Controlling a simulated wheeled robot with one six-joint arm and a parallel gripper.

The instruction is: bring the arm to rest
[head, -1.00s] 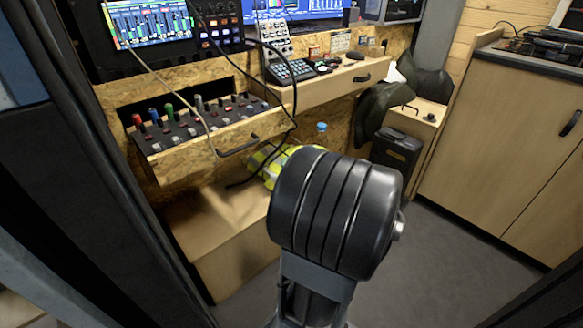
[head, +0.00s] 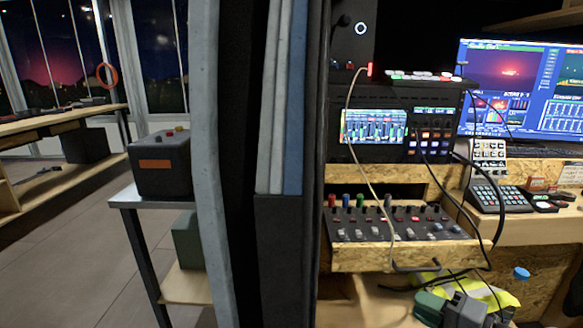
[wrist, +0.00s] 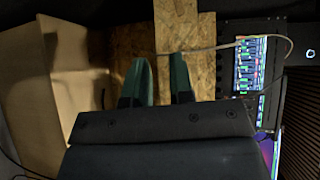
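My gripper (wrist: 161,80) shows in the wrist view with its two dark green fingers apart and nothing seen between them. Beyond the fingers are a chipboard panel (wrist: 186,30) and a pale cable. The dark body of the gripper fills the lower middle of that view. In the head view, a green and dark grey shape (head: 452,308) shows at the bottom edge in front of a yellow vest; I cannot tell for sure that it is part of my arm.
A drawer (head: 400,258) with a control panel of coloured knobs stands out below a rack with a screen (head: 375,126). Cables hang over the drawer. A dark upright wall edge (head: 265,160) divides the view. Left of it are a grey box (head: 160,165) on a metal table and open floor.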

